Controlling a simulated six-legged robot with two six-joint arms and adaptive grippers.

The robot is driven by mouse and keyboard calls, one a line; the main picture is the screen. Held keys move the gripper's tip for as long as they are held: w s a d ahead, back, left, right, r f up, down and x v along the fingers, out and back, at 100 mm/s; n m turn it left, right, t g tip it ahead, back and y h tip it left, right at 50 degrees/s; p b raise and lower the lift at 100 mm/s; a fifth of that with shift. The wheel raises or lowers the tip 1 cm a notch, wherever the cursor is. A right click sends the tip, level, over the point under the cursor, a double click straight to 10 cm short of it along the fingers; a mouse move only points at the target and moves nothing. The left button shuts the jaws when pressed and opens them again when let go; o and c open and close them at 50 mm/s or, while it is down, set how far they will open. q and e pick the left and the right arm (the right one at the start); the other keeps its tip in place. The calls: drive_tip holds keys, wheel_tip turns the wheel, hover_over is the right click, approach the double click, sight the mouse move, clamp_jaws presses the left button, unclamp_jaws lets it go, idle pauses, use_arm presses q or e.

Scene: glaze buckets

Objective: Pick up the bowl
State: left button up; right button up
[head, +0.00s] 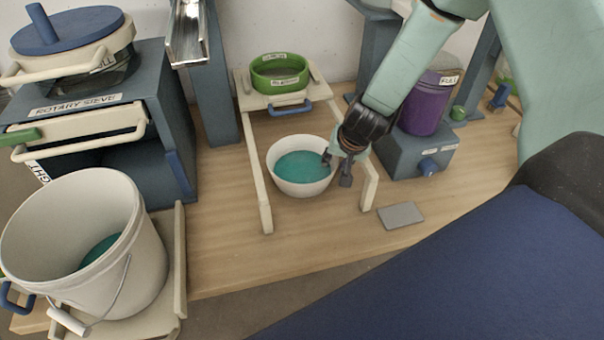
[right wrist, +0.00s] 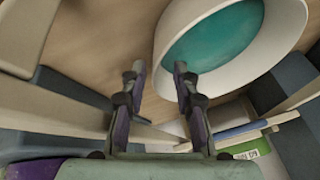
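The white bowl (head: 288,187) holds teal glaze and stands upright on the wooden table between two cream rails. My right gripper (head: 337,169) is at the bowl's right rim, fingers pointing down. One finger appears over the inside of the bowl and the other outside its wall. In the right wrist view the gripper (right wrist: 159,70) is open, with a gap between its fingers. The bowl (right wrist: 228,73) shows there with its rim edge near that gap; I cannot tell whether either finger touches it. My left gripper is not in view.
The cream rails (head: 254,178) flank the bowl. A green container (head: 280,75) sits behind it. A grey plate (head: 400,215) and a purple bucket (head: 422,106) on a blue-grey box are at right. A large white bucket (head: 85,245) and the rotary sieve (head: 75,105) stand left.

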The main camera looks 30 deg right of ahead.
drive_tip(key=shift+b+x, duration=0.45)
drive_tip(key=shift+x, duration=0.75)
drive_tip(key=shift+s, duration=0.1)
drive_tip(key=shift+r, duration=0.15)
drive_tip(key=shift+c, duration=0.2)
drive_tip(key=c, duration=0.5)
clamp_jaws()
